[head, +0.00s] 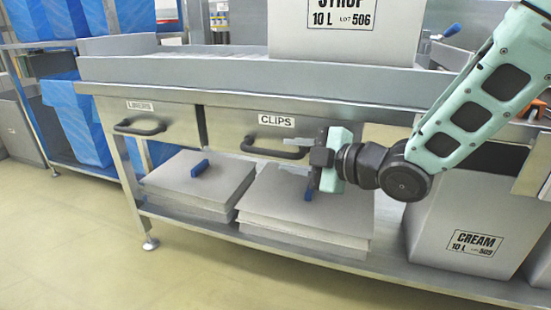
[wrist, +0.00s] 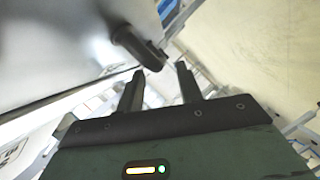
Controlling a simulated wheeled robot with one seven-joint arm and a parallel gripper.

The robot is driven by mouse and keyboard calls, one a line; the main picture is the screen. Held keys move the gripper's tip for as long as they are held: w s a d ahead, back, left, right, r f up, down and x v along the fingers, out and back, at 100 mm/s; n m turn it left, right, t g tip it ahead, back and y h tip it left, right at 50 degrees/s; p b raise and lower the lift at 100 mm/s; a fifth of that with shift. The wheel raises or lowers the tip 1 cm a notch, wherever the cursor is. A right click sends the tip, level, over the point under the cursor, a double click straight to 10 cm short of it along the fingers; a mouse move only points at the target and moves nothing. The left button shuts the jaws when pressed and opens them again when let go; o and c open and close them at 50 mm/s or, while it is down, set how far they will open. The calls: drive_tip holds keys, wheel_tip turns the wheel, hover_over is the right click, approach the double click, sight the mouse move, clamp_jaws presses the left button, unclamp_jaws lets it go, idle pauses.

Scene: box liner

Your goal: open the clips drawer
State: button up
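The clips drawer (head: 235,128) is in the bench front, right of the liners drawer, with a "CLIPS" label. Its front looks flush with the bench, so it appears shut. Its dark bar handle (head: 262,151) runs along the lower front; the handle also shows in the wrist view (wrist: 138,47). My gripper (head: 284,155) is open at the handle's right part, one finger above it and one below in the head view. In the wrist view the two fingers (wrist: 159,70) are apart, with the handle just ahead of the tips. I see no clear contact.
The liners drawer (head: 160,122) is to the left. Stacks of grey sheets with blue clips on top (head: 325,212) lie on the shelf below. A cream box (head: 470,210) stands at the right. A syrup box (head: 345,40) is on the bench. The floor (head: 80,240) in front is clear.

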sight(283, 155)
drive_tip(key=b+x, duration=0.1)
drive_tip(key=x, duration=0.4)
clamp_jaws()
